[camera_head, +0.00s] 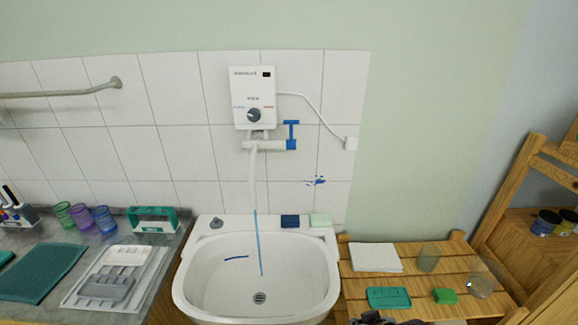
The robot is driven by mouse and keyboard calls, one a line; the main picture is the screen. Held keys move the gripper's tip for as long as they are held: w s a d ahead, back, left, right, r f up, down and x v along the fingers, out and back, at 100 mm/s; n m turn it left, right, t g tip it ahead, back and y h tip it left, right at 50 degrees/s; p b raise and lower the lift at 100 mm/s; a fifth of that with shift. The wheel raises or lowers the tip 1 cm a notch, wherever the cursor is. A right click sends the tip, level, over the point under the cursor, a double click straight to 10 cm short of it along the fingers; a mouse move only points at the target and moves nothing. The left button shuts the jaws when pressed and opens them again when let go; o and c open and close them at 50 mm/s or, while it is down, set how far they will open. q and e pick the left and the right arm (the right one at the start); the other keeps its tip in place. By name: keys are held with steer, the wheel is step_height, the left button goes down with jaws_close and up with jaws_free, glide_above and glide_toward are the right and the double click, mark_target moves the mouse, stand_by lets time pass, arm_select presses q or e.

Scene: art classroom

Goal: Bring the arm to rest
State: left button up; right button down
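A small dark piece (378,318) shows at the bottom edge, in front of the wooden slatted table; it looks like the top of my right gripper. Its fingers are cut off by the frame, so I cannot tell whether it is open or shut. My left arm and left gripper are not in view. A white sink (190,285) stands in the middle below a white water heater (253,97) with a blue tap handle (292,135). A thin blue line, like a water stream, runs from the spout down into the basin.
The wooden slatted table (448,262) at right holds white sheets (375,257), clear cups, a teal tray (388,298) and a green block (444,295). The left counter (53,233) holds coloured cups, trays and a teal mat. A wooden shelf (512,175) stands far right.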

steer(key=s+d+m+g+h, duration=0.1)
steer(key=s+d+g+h, duration=0.1)
steer(key=s+d, duration=0.3)
steer(key=s+f+g, duration=0.1)
steer(key=s+f, duration=0.1)
steer(key=f, duration=1.5)
steer(key=s+f+g, duration=0.1)
steer(key=s+f, duration=0.1)
steer(key=f, duration=1.6)
steer(key=s+d+f+g, duration=0.1)
steer(key=s+d+f, duration=0.2)
steer(key=s+f, duration=1.6)
steer(key=s, duration=0.2)
steer(key=shift+s+d, duration=0.2)
steer(key=shift+s, duration=0.15)
steer(key=shift+r, duration=0.1)
steer(key=shift+w, duration=0.15)
